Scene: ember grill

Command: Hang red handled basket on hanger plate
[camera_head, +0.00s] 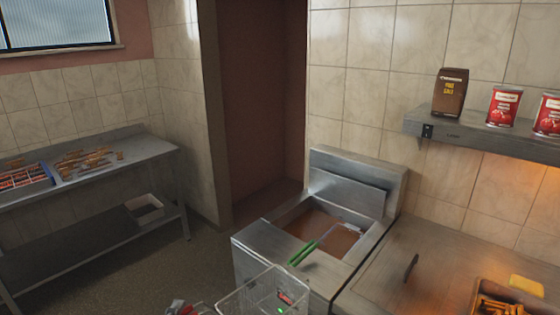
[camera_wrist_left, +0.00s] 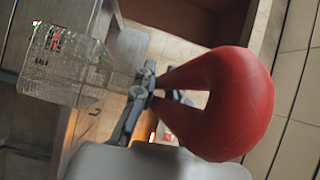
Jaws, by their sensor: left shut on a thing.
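The wire basket (camera_head: 262,292) is at the bottom of the head view, in front of the fryer. Its red handle (camera_wrist_left: 235,105) looms large in the left wrist view, with the wire basket (camera_wrist_left: 62,70) at the upper left. My left gripper (camera_wrist_left: 145,98) is shut on the handle; in the head view only a bit of it (camera_head: 192,309) shows at the bottom edge. The upright metal plate (camera_head: 345,197) at the back of the fryer looks like the hanger plate; nothing hangs on it. My right gripper is not in view.
A green-handled basket (camera_head: 304,252) rests in the fryer (camera_head: 262,262), its handle over the front edge. The worktop (camera_head: 385,270) to the right holds a tray of food (camera_head: 500,300) and a yellow block (camera_head: 526,285). A shelf (camera_head: 470,140) with cans is above. A steel table (camera_head: 110,180) stands left.

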